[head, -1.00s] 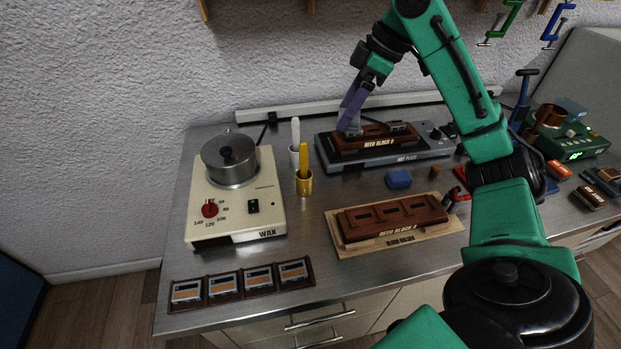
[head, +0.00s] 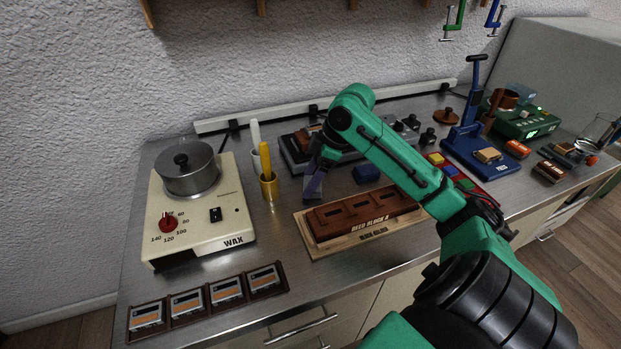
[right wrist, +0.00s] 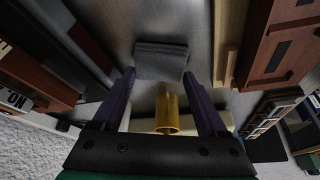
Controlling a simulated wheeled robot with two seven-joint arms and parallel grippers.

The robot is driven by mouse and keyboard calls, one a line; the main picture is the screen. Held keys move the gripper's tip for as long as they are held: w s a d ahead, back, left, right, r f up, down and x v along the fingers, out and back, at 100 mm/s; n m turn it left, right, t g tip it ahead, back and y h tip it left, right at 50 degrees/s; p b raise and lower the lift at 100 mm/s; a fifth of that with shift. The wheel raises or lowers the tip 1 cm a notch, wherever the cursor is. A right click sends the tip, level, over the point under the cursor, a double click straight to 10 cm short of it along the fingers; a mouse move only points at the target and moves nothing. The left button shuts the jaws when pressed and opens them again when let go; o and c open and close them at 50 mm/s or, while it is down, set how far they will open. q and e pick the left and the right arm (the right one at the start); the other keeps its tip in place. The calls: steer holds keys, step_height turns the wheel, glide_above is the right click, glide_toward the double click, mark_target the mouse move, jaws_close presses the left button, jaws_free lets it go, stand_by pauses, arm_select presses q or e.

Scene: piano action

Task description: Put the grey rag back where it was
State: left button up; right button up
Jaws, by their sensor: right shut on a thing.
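The grey rag (head: 312,188) is between the fingers of my right gripper (head: 315,178), which is shut on it. In the right wrist view the grey rag (right wrist: 161,62) shows as a folded pad between the purple fingertips (right wrist: 157,80). In the head view it is at the left end of the wooden block holder (head: 312,252), to the right of the yellow cup. I cannot tell whether it touches the steel bench top. My left gripper is not in view.
The yellow cup (head: 269,188) with a brush stands close to the gripper. A blue block (head: 366,173) lies behind the holder. Steel bench (head: 285,236) shows bare in front of the cup.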

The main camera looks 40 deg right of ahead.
steer(key=o, duration=1.2)
steer(key=v, duration=1.2)
steer(key=shift+r, duration=0.1)
